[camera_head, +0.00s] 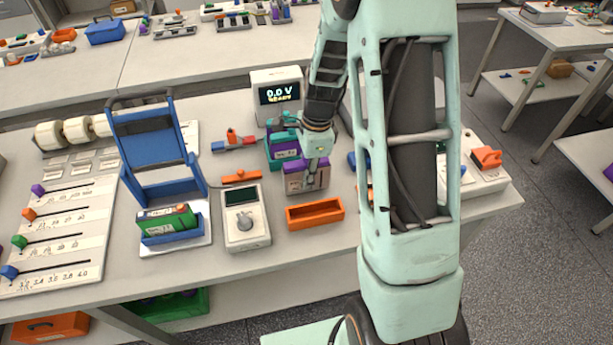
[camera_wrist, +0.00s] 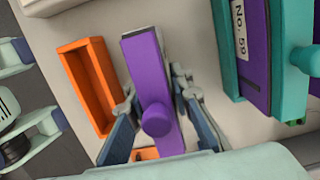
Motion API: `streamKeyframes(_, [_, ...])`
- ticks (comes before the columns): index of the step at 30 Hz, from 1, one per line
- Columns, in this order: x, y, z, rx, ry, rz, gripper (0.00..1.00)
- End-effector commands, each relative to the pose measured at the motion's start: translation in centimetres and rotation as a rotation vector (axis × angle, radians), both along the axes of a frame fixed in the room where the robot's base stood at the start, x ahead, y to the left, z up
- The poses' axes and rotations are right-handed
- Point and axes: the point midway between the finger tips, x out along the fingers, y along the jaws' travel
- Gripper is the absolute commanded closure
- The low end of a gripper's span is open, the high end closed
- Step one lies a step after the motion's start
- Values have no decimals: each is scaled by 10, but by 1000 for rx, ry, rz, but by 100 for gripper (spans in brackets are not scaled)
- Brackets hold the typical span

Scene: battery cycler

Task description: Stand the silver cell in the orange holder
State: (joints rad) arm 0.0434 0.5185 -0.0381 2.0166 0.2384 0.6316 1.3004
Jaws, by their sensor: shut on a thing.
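The silver cell (camera_head: 307,180) is a grey block with a purple top. In the wrist view its purple top (camera_wrist: 150,85) with a round purple knob faces the camera. My gripper (camera_head: 313,172) is shut on it, with a finger on each side in the wrist view (camera_wrist: 160,112). The cell is upright or nearly so; I cannot tell whether its base touches the bench. The orange holder (camera_head: 315,221) is an open, empty trough on the bench, just in front of the cell. In the wrist view the holder (camera_wrist: 72,82) lies left of the cell, apart from it.
A teal and purple cell (camera_head: 281,150) stands behind the held cell; it also shows at right in the wrist view (camera_wrist: 258,50). A grey meter (camera_head: 245,232) sits left of the holder. A display (camera_head: 277,95) reads 0.0 V.

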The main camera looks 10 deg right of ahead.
Motion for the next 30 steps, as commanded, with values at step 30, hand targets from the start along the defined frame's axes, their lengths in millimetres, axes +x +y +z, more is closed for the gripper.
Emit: streamKeyframes(30, [1, 0, -4, 0, -4, 1, 63])
